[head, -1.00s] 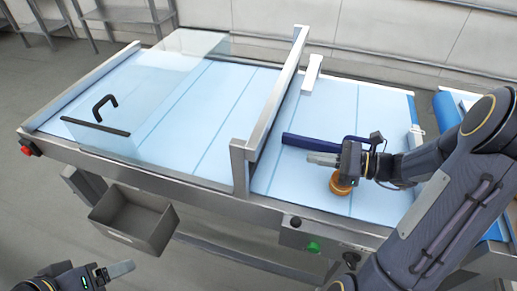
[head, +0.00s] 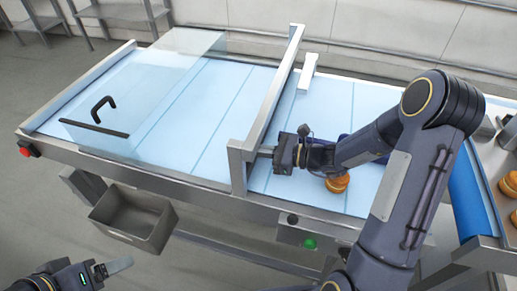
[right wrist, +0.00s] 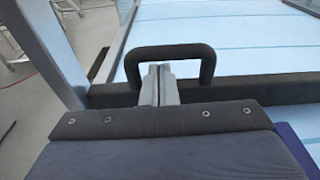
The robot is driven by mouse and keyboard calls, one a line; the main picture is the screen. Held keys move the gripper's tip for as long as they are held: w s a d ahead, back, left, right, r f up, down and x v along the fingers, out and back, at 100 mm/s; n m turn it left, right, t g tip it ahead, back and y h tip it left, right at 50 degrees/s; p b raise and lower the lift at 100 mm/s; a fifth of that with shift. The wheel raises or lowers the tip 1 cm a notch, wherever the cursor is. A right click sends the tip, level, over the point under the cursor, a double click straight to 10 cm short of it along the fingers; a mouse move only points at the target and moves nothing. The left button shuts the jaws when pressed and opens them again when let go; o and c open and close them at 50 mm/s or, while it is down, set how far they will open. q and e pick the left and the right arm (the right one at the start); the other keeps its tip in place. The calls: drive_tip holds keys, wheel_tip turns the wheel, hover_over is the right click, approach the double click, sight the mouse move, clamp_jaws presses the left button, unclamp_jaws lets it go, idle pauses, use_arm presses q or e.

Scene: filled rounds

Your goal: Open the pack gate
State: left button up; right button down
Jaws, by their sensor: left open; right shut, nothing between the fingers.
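A metal frame (head: 280,85) spans the belt in the head view. In the right wrist view, a black bar (right wrist: 265,90) with a black loop handle (right wrist: 172,52) runs across beside a grey post (right wrist: 42,45). I take this to be the gate; the head view does not show this handle. My right gripper (head: 262,153) points left at the frame's near post. Its shut, empty fingers (right wrist: 160,72) overlap the handle's opening; I cannot tell whether they are inside it or touching. My left gripper (head: 118,267) is open and empty, low at the front left.
A clear cover (head: 150,75) with its own black handle (head: 103,108) stands over the left belt. A filled round (head: 337,183) lies below my right forearm, near a mostly hidden blue bar. More rounds (head: 510,182) are at the right edge. A grey bin (head: 135,218) hangs in front.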

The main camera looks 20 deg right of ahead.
drive_tip(key=shift+r, duration=0.1)
wheel_tip(320, 180, up, 7)
drive_tip(key=p, duration=0.3)
drive_tip(key=shift+f+p, duration=0.2)
drive_tip(key=shift+p, duration=0.1)
